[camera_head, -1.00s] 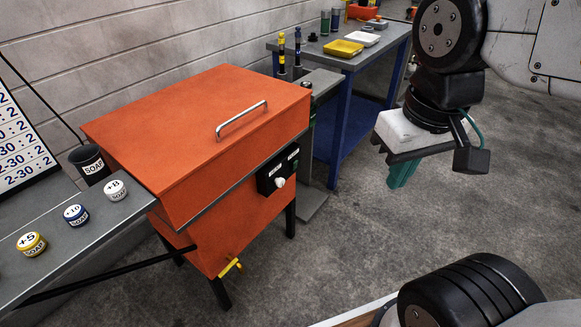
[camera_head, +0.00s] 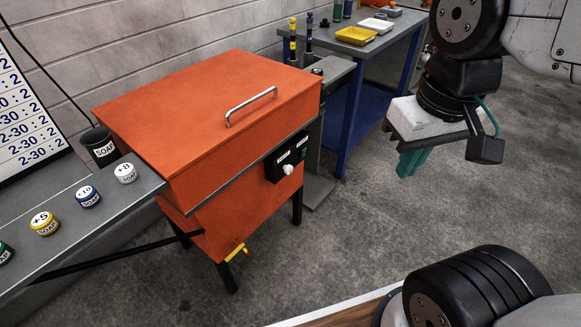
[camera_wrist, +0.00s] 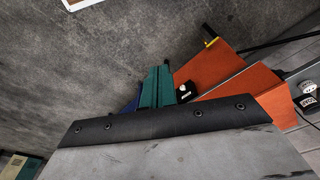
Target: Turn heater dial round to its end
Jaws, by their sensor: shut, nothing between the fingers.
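The heater dial (camera_head: 288,169) is a small white knob on a black control box (camera_head: 283,160) on the front right of the orange cabinet (camera_head: 200,130). The cabinet's lid is down, with a metal handle (camera_head: 250,104) on top. My gripper (camera_head: 408,164) has green fingers and hangs in the air to the right of the dial, well apart from it. It is shut and empty. In the wrist view the green fingers (camera_wrist: 157,88) show beside the black box (camera_wrist: 186,92) and the orange cabinet (camera_wrist: 205,66). The dial's pointer is too small to read.
A grey bench (camera_head: 75,235) at left holds several labelled soap tins and a dark soap cup (camera_head: 98,146). A blue-legged table (camera_head: 385,50) with trays stands behind. The floor before the dial is clear.

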